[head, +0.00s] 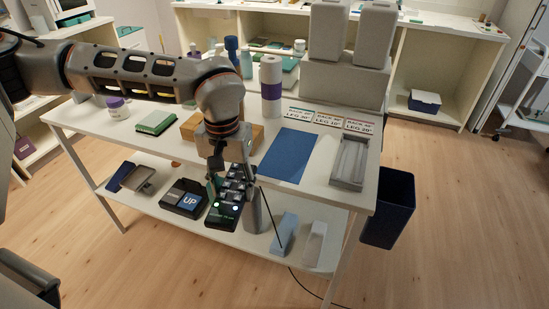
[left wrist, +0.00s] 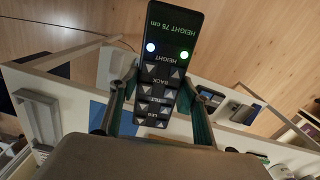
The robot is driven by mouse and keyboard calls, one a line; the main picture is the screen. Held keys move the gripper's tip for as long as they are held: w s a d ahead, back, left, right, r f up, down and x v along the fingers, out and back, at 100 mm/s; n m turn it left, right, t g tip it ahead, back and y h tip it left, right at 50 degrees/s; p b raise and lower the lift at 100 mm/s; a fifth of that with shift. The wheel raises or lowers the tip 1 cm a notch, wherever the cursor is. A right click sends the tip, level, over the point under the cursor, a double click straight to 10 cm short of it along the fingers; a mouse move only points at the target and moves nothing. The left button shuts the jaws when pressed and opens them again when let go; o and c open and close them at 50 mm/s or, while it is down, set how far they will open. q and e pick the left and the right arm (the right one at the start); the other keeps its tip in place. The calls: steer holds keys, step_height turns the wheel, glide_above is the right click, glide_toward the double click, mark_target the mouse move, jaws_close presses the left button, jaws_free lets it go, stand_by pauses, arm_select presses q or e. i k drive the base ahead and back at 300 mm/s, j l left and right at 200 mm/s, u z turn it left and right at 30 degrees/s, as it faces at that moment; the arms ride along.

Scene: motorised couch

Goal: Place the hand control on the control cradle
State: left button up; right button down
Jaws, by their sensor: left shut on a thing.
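The hand control (head: 226,205) is a black handset with a lit display, two lights and rows of arrow buttons. My left gripper (head: 232,188) is shut on it, in front of the table's front edge. In the left wrist view the hand control (left wrist: 168,60) sits between the green-sided fingers, its display reading "HEIGHT 75 cm". A grey open tray-like holder (head: 349,163), which looks like the control cradle, lies empty on the tabletop to the right. It also shows at the left of the left wrist view (left wrist: 40,118). My right gripper is not in view.
A blue mat (head: 288,156) lies left of the holder, with label cards (head: 328,118) behind. A paper roll (head: 271,88) and a wooden block (head: 255,136) stand on the table. The lower shelf holds an "UP" pedal (head: 184,197). A dark bin (head: 388,208) stands right.

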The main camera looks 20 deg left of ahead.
mark_target(351, 160)
steer(key=i+l+u, duration=0.3)
steer(key=l, duration=0.15)
steer(key=l+u, duration=0.25)
steer(key=l, duration=0.25)
steer(key=i+l+u, duration=0.3)
steer(key=l, duration=0.25)
steer(key=l+u, duration=0.25)
steer(key=l, duration=0.25)
steer(key=i+l+u, duration=0.3)
steer(key=l+u, duration=0.35)
